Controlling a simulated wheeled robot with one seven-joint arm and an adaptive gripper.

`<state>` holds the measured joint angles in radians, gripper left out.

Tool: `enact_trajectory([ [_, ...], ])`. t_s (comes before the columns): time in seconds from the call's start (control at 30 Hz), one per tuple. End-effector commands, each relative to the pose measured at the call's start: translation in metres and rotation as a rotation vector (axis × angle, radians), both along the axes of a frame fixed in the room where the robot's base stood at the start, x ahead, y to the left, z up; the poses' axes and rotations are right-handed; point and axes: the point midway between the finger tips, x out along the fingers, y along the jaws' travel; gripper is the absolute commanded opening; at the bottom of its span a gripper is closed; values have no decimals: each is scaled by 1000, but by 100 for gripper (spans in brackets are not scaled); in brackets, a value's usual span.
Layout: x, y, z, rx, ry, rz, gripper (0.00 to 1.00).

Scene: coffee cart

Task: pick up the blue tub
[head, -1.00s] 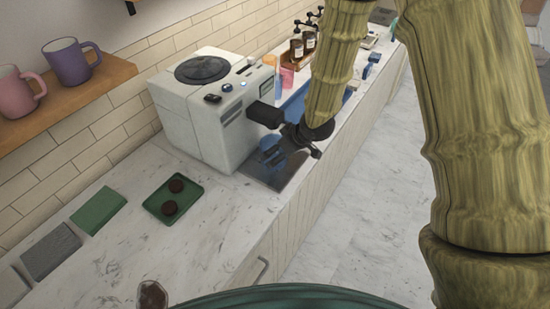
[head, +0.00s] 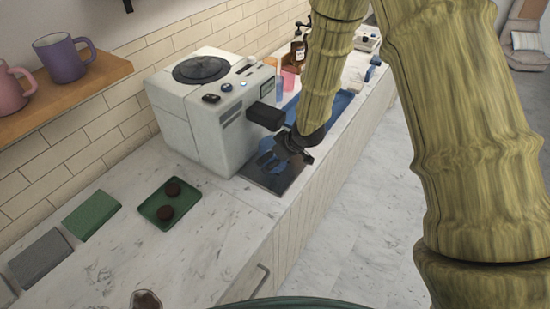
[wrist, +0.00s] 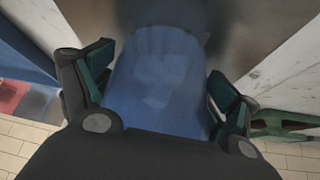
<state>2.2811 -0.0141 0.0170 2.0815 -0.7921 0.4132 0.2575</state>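The blue tub (head: 266,144) stands on the dark drip tray (head: 260,176) beside the coffee machine in the head view, partly hidden by my gripper (head: 284,156). In the wrist view the blue tub (wrist: 155,85) fills the middle, between the two fingers of my gripper (wrist: 160,88). The fingers, with green pads, are spread on either side of it. A narrow gap shows between the tub and each pad, so the gripper is open around it.
The white coffee machine (head: 205,120) with its black spout (head: 266,115) stands close to my gripper. A green tray (head: 158,212) with two dark pucks lies nearer on the counter. Clear marble (head: 150,258) lies in front. A wooden shelf (head: 70,95) holds two mugs.

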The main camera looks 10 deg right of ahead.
Motion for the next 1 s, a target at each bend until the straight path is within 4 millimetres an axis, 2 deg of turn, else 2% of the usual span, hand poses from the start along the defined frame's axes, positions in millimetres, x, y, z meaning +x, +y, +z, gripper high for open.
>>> enact_trajectory([
  [0.03,-1,0,-1,0,2,1,62],
  [0.1,-1,0,-2,0,2,0,49],
  [0.73,-2,0,-1,1,4,-1,47],
  [0.8,-1,0,1,1,3,-1,32],
  [1.0,-37,-24,0,0,5,-2,32],
])
